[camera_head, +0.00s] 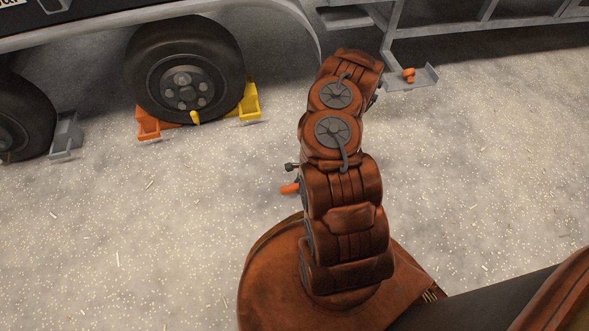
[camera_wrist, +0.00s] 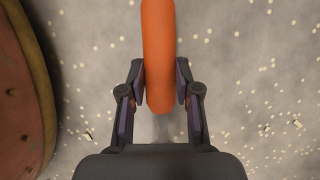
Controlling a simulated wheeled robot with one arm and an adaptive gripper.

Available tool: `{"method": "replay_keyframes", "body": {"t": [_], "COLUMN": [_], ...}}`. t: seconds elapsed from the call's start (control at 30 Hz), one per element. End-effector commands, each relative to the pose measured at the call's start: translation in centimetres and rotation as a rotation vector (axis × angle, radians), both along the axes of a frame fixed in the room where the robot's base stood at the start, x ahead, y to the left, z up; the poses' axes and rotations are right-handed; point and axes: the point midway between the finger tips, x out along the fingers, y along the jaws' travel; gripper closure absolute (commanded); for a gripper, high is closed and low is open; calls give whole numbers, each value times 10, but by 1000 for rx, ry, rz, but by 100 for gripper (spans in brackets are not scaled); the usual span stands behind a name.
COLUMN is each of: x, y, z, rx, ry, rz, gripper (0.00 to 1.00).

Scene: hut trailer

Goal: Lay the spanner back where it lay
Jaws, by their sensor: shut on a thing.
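In the wrist view, my gripper (camera_wrist: 160,84) is shut on a thick, rounded orange handle, which I take to be the spanner (camera_wrist: 158,40). One finger pad is on each side of it. The handle runs up out of the top of the picture, so its far end is not seen. In the head view, a short orange piece (camera_head: 290,188) shows just left of my arm, likely the same handle. My arm hides my gripper and the rest of the spanner there. The speckled ground (camera_wrist: 255,60) lies below; the gap to it is hard to judge.
A wheel (camera_head: 187,88) stands between an orange chock (camera_head: 150,125) and a yellow chock (camera_head: 248,103). A grey chock (camera_head: 66,135) sits by another wheel at left. A grey plate (camera_head: 424,76) bears a small orange thing (camera_head: 409,74). The gravel at left and right is open.

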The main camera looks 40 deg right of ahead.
Motion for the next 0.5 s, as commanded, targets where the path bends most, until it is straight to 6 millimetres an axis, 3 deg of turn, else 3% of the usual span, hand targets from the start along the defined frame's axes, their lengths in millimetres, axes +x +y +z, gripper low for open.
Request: {"method": "replay_keyframes", "body": {"t": [0.5], "x": [51], "y": [-21], "z": [-6], "rx": [-1], "ry": [-2], "rz": [2], "gripper": [100]}}
